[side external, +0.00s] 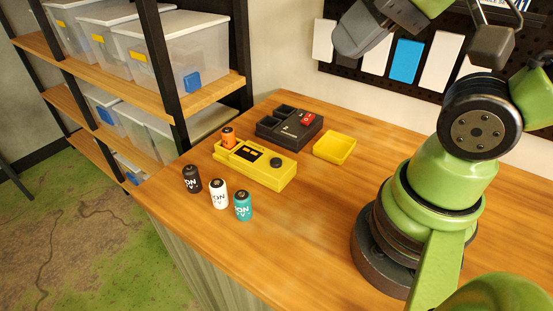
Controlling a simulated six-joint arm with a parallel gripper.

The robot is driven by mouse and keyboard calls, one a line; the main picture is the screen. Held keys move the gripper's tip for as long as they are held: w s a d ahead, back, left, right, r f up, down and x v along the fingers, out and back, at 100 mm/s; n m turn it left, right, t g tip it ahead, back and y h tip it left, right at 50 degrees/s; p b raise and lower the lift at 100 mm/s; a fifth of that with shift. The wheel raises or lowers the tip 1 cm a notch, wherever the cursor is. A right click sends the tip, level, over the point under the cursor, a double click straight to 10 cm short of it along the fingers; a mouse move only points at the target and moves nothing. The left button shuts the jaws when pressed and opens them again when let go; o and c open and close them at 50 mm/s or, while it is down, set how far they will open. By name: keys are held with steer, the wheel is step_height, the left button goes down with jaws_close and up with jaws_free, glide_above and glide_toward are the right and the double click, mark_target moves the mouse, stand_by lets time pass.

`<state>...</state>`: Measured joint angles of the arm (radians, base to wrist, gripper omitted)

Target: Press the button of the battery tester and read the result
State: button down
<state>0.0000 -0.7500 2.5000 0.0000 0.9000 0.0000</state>
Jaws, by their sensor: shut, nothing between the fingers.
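The yellow battery tester (267,177) lies on the wooden bench, left of my arm's base. It has a small dark display (249,154) and a round black button (275,162) near its right end. No result can be read on the display at this size. An orange battery (228,138) stands upright at the tester's left end. Three more batteries stand upright in front of the tester: a black one (192,180), a white one (219,194) and a teal one (243,206). Parts of my arm show at the top right, but no gripper fingers can be made out.
Behind the tester is a black box (275,136) with open compartments and a red part on top. An empty yellow tray (349,148) lies to its right. A shelf with clear bins (180,65) stands at left. The bench's front right is clear.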

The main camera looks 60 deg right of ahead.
stand_by(0.9)
steer(key=m+g+y, duration=0.3)
steer(key=m+y, duration=0.3)
steer(key=m, duration=2.2)
glide_above(276, 159)
step_height(276, 159, down, 16)
steer(key=shift+r, duration=0.2)
steer(key=shift+f, duration=0.1)
steer(key=shift+f, duration=4.3)
steer(key=shift+f, duration=0.4)
